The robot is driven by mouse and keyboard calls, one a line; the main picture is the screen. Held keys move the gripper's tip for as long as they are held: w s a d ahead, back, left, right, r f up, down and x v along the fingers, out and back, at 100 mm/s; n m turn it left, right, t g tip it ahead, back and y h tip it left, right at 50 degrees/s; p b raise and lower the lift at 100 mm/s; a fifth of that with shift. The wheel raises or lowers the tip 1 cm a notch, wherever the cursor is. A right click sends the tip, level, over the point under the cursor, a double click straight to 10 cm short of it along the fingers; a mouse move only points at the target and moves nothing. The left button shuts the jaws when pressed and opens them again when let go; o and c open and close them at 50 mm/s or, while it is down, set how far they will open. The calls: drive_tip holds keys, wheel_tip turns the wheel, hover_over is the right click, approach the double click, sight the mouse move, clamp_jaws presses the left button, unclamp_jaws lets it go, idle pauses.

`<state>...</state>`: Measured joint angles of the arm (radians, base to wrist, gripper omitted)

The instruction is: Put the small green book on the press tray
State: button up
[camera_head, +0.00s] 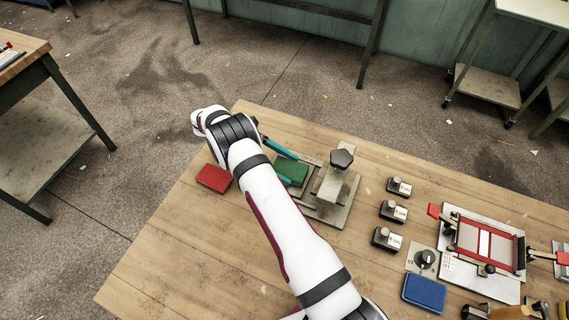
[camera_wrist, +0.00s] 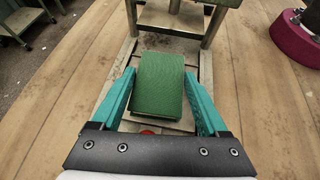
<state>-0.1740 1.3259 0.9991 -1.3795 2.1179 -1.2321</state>
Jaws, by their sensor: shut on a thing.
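The small green book (camera_wrist: 158,84) is between the teal fingers of my gripper (camera_wrist: 160,98) in the wrist view, with a finger along each side. In the head view the green book (camera_head: 292,171) shows beside my arm, at the press. The press (camera_head: 333,188) has a dark knob on top and stands just right of the book. The press tray (camera_wrist: 205,72) is a grey metal plate under and around the book. I cannot tell whether the book touches the tray. My gripper (camera_head: 284,164) is partly hidden by my arm in the head view.
A red book (camera_head: 214,178) lies at the table's left edge. Several weights (camera_head: 393,210), a dial box (camera_head: 424,260), a blue pad (camera_head: 424,292) and a red-framed fixture (camera_head: 486,246) stand to the right. Bare wood (camera_head: 185,255) is at the front left.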

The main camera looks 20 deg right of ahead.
drive_tip(key=shift+f, duration=0.1)
idle(0.5)
drive_tip(key=o, duration=1.4)
drive_tip(key=shift+o, duration=0.2)
drive_tip(key=v, duration=0.6)
drive_tip(key=shift+w+a+r, duration=0.1)
drive_tip(key=shift+w+r, duration=0.1)
drive_tip(key=shift+w+a+r, duration=0.2)
drive_tip(key=shift+a, duration=0.2)
